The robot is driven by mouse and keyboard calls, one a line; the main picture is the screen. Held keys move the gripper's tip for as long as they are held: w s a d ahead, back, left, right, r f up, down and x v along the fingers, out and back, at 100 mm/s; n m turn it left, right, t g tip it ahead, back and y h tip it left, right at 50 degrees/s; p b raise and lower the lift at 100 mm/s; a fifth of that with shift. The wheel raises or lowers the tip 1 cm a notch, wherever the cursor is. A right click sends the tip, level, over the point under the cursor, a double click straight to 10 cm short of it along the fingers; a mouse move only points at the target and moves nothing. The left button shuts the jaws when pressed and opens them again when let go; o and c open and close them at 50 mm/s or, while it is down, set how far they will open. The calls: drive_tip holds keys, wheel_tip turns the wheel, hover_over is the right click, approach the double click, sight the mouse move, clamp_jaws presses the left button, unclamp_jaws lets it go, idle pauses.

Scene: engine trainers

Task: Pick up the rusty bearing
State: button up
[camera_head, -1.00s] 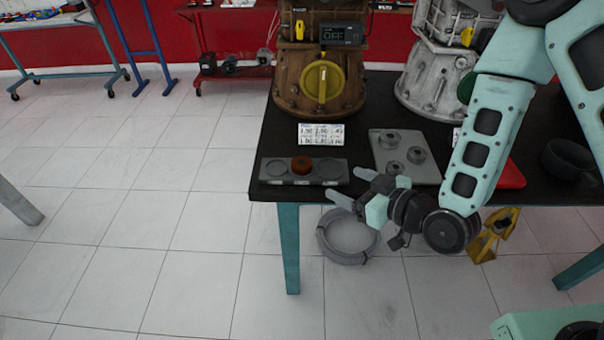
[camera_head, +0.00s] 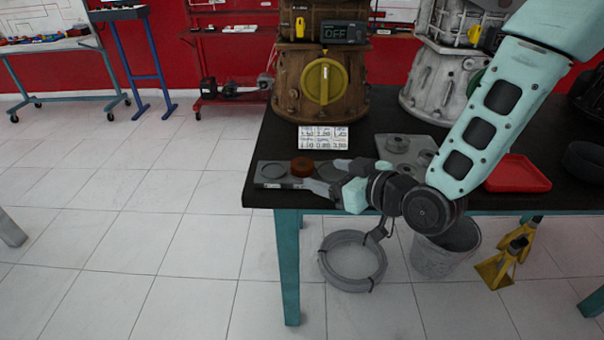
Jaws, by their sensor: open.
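The rusty bearing (camera_head: 302,167) is a small reddish-brown ring. It sits in the middle place of a grey holder tray (camera_head: 268,170) near the front left of the black table. My gripper (camera_head: 312,176) is open and low over the front right of the tray. Its fingers point left towards the bearing, one in front of it and one to its right. I cannot tell whether a finger touches the bearing. The gripper hides the right part of the tray.
A printed card (camera_head: 323,137) lies behind the tray. A brown engine housing (camera_head: 300,85) and a grey one (camera_head: 425,85) stand at the back. A grey plate with rings (camera_head: 390,145) and a red tray (camera_head: 518,174) are to the right.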

sight(302, 164)
drive_tip(key=x, duration=0.7)
drive_tip(key=shift+w+r, duration=0.15)
drive_tip(key=shift+w, duration=0.1)
drive_tip(key=c, duration=1.2)
